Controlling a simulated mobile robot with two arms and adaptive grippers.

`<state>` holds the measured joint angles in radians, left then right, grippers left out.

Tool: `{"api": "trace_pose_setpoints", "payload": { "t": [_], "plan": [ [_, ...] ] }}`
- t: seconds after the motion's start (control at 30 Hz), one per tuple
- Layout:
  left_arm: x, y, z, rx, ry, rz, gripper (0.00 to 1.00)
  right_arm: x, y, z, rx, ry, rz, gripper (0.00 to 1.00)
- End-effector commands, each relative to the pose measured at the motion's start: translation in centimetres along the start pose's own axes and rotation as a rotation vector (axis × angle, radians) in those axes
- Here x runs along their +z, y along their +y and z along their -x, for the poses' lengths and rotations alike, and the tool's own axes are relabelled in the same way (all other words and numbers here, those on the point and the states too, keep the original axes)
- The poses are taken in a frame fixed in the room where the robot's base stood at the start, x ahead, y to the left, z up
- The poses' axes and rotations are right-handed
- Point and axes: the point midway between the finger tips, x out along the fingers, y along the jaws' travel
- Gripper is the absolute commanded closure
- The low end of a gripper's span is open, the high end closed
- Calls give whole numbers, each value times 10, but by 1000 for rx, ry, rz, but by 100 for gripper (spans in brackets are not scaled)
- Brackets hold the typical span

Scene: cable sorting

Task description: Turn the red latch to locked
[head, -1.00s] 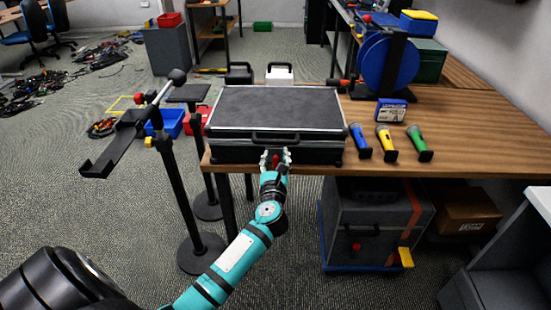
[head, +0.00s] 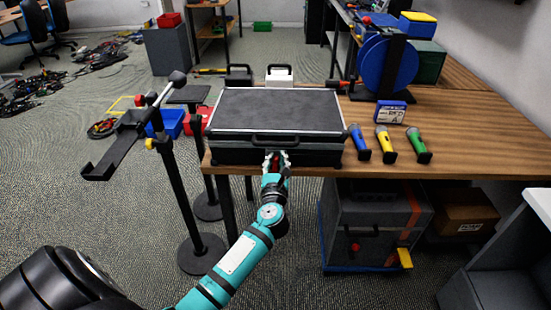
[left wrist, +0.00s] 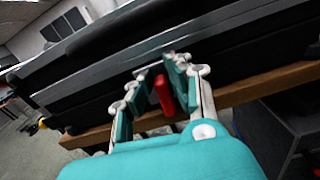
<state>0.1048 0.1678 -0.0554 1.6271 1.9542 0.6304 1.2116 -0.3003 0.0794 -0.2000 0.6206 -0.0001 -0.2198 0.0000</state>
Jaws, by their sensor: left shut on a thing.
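The closed black case (head: 222,151) with silver edging lies flat on the wooden table, its handle facing me. The red latch (left wrist: 165,95) is on the case's front, between my left gripper's fingers in the left wrist view. It looks nearly upright there, with a slight lean. My left gripper (head: 276,160) is at the case's front face below the handle, shut on the latch. Its fingers (left wrist: 158,92) cover part of the latch, and its base is hidden. My right gripper is not in view.
A black stand (head: 175,190) is left of the table. A grey box (head: 370,220) sits under the table.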

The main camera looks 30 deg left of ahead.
Motion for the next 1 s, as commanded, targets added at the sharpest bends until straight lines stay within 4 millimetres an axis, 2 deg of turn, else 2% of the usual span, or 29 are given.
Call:
{"api": "trace_pose_setpoints", "payload": {
  "t": [0.03,0.4,1.0],
  "plan": [
    [2,-1,0,-1,4,-30,100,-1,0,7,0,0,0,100],
    [0,-9,1,-2,6,-360,100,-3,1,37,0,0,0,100],
    [-10,-21,1,-4,5,-930,100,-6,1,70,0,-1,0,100]
  ]
}}
